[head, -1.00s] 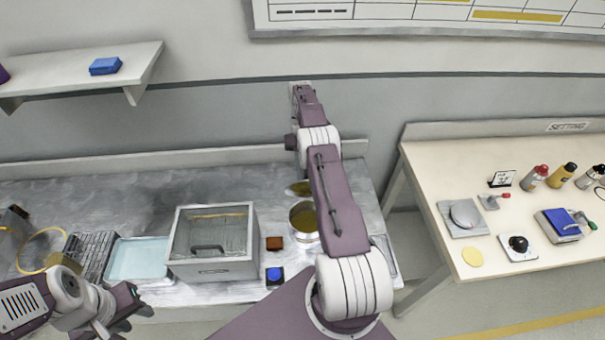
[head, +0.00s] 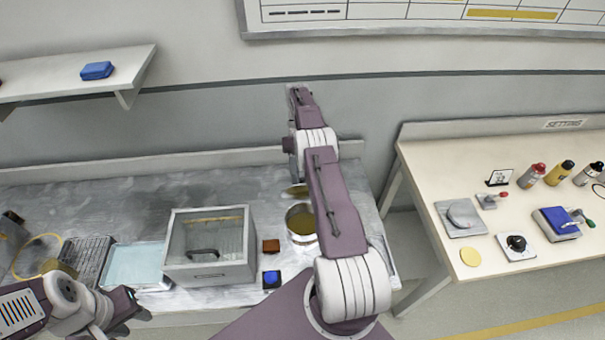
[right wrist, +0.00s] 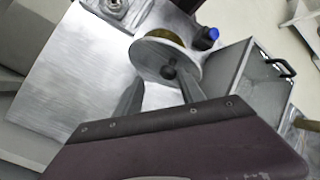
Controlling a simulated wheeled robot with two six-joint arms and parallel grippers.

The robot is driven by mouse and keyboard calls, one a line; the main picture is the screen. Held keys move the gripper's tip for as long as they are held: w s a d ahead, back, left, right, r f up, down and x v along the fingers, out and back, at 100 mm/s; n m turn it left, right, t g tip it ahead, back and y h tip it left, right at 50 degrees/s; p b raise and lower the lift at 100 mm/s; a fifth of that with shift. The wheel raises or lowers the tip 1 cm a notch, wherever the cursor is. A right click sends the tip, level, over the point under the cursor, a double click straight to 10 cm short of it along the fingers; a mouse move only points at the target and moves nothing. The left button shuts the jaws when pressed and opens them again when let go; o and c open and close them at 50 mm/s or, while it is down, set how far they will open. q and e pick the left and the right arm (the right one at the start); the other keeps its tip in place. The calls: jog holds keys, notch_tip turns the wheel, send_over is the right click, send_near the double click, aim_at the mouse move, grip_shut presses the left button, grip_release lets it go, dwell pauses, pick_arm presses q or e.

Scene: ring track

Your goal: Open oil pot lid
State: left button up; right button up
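The oil pot (head: 301,222) stands on the metal counter in the head view, with yellow-brown oil inside its rim, partly hidden by my right arm. A gold-toned oval, seemingly the lid (head: 296,190), shows just beyond it. In the right wrist view the lid (right wrist: 150,58) is a round metal disc with a dark knob, and a yellowish sliver of the pot (right wrist: 163,36) shows behind it. My right gripper (right wrist: 163,76) has its fingers apart on either side of the knob; contact is not visible. In the head view it is hidden. My left gripper (head: 138,309) is open and empty at lower left.
A grey box with a clear top and handle (head: 210,272) stands left of the pot. A light-blue tray (head: 136,264) and a wire rack are further left. A side table (head: 430,175) stands right.

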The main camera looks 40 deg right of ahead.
jog(key=shift+w+a, duration=0.1)
jog(key=shift+w, duration=0.1)
jog(key=s+d+r+b, duration=0.3)
jog(key=s+r+b, duration=0.5)
jog(key=s+r, duration=0.3)
jog(key=shift+d, duration=0.35)
jog(key=shift+f, duration=0.1)
